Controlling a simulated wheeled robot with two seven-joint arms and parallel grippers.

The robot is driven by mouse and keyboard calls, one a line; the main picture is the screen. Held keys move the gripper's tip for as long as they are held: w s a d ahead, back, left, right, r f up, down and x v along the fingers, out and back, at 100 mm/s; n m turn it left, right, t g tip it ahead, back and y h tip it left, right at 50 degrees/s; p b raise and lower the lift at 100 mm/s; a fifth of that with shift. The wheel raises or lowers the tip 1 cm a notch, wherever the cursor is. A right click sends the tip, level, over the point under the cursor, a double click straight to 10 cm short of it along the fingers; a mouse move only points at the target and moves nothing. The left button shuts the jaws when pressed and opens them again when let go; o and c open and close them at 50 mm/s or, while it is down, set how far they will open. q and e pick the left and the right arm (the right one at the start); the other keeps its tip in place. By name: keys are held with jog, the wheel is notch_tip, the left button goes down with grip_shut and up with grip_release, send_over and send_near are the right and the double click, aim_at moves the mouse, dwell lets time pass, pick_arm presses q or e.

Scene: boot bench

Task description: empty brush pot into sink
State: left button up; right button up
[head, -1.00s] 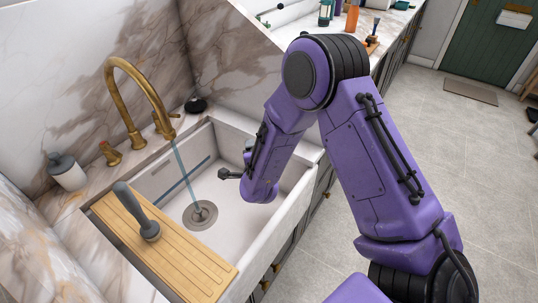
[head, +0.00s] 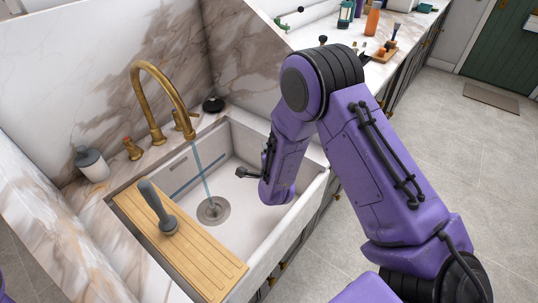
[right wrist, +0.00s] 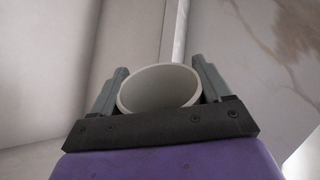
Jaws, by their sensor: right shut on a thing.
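The brush pot (right wrist: 160,88) shows in the right wrist view as a pale round vessel with its open mouth towards the camera. The part of its inside that shows is plain and pale. My right gripper (right wrist: 160,90) is shut on it, one grey finger on each side. In the head view my right arm reaches down into the white sink (head: 262,222), and its own links hide the gripper and pot. The pot's exact tilt cannot be told. My left gripper is not in view.
Water runs from the brass tap (head: 160,95) towards the drain (head: 213,210). A wooden board (head: 190,250) covers the sink's left side, with a grey plunger-like tool (head: 160,210) on it. A soap bottle (head: 92,163) stands on the counter. An orange bottle (head: 371,22) is at the back.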

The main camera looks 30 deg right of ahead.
jog(key=shift+s+d+f+m+y+b, duration=0.15)
jog(key=shift+d+m+y+b, duration=0.15)
jog(key=shift+m+y+b, duration=0.3)
jog(key=m, duration=0.1)
jog(key=d+r+m+t+y+b, duration=0.1)
jog(key=m, duration=0.1)
jog(key=shift+s+r+t+b, duration=0.1)
jog(key=shift+t+b, duration=0.2)
jog(key=shift+r+m+t+y, duration=0.3)
jog(key=shift+r+m+y, duration=0.1)
jog(key=shift+m, duration=0.4)
jog(key=m, duration=0.1)
jog(key=r+m+t+b, duration=0.1)
jog(key=shift+s+d+m+y, duration=0.1)
jog(key=shift+m+y, duration=0.2)
jog(key=shift+y, duration=0.1)
jog(key=m+t+b, duration=0.1)
jog(key=m, duration=0.1)
jog(key=r+m+b, duration=0.1)
jog(key=shift+m+t+y+b, duration=0.35)
jog(key=shift+m+t+y, duration=0.05)
jog(key=shift+r+m+t+b, duration=0.3)
jog(key=shift+r+m, duration=0.1)
jog(key=shift+m, duration=0.2)
jog(key=shift+a+r, duration=0.2)
